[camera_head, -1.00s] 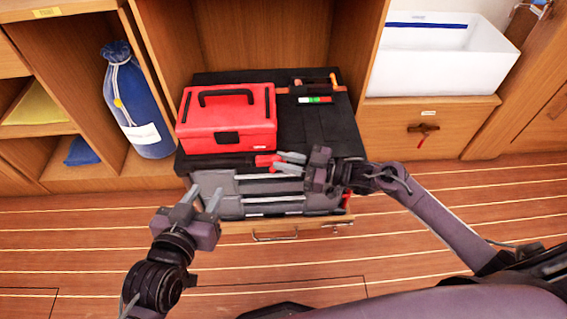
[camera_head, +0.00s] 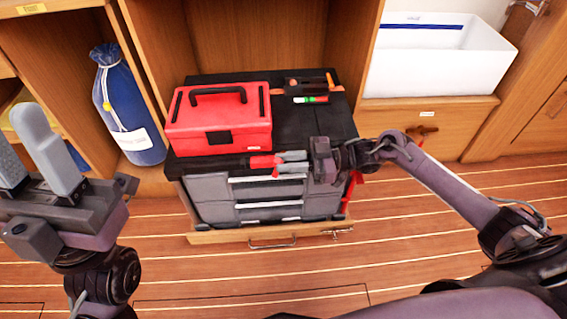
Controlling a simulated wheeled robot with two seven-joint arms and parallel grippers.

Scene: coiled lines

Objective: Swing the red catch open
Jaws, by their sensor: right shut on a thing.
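The red catch (camera_head: 263,161) sits at the front top edge of the grey and black chest (camera_head: 209,186), just below the red toolbox. My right gripper (camera_head: 280,161) reaches in from the right, with its two grey fingers pointing left. It is shut on the red catch, and the fingers hide part of it. My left gripper (camera_head: 30,165) is close to the camera at the left edge, away from the chest. Its fingers are apart with nothing between them.
A red toolbox (camera_head: 220,134) and a dark holder (camera_head: 307,83) stand on the chest top. A blue bag (camera_head: 127,105) stands in the left cubby. A white bin (camera_head: 436,70) stands at right. A wooden drawer front (camera_head: 222,238) lies below the chest. The floor in front is clear.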

